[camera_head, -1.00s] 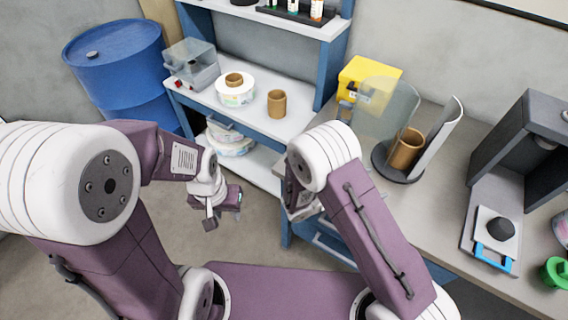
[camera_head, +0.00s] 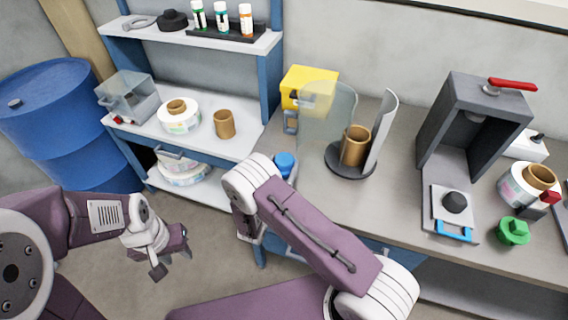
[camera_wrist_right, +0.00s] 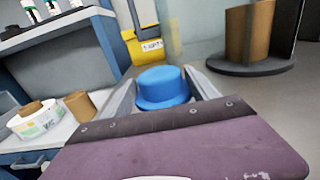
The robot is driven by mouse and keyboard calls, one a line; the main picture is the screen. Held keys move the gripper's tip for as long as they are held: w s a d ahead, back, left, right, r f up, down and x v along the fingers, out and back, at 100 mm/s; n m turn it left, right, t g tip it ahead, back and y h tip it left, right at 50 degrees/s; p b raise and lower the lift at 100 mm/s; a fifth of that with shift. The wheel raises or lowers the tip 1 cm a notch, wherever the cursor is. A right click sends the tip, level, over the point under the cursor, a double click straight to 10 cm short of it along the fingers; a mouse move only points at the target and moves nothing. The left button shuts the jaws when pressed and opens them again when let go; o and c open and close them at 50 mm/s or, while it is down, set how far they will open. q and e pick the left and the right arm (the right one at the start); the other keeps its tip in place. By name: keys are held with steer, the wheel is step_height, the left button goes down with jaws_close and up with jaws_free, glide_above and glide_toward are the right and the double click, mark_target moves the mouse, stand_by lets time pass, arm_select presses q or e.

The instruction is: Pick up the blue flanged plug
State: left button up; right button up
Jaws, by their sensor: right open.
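The blue flanged plug (camera_head: 285,163) stands near the left edge of the grey workbench (camera_head: 400,216), partly hidden by my right arm in the head view. In the right wrist view the blue plug (camera_wrist_right: 164,84) shows its round top and wider flange. My right gripper (camera_wrist_right: 162,92) is open, and the plug appears between its fingers; I cannot tell whether they touch it.
Behind the plug stand a yellow bin (camera_head: 308,84) and a round holder with a clear curved shield (camera_head: 326,118) and a brown core (camera_head: 355,146). A grey press (camera_head: 470,125) and a green flanged plug (camera_head: 513,231) are at the right. A blue-framed shelf (camera_head: 246,145) is at the left.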

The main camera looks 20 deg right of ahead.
steer(key=shift+x, duration=1.05)
steer(key=c, duration=1.2)
steer(key=shift+r, duration=0.2)
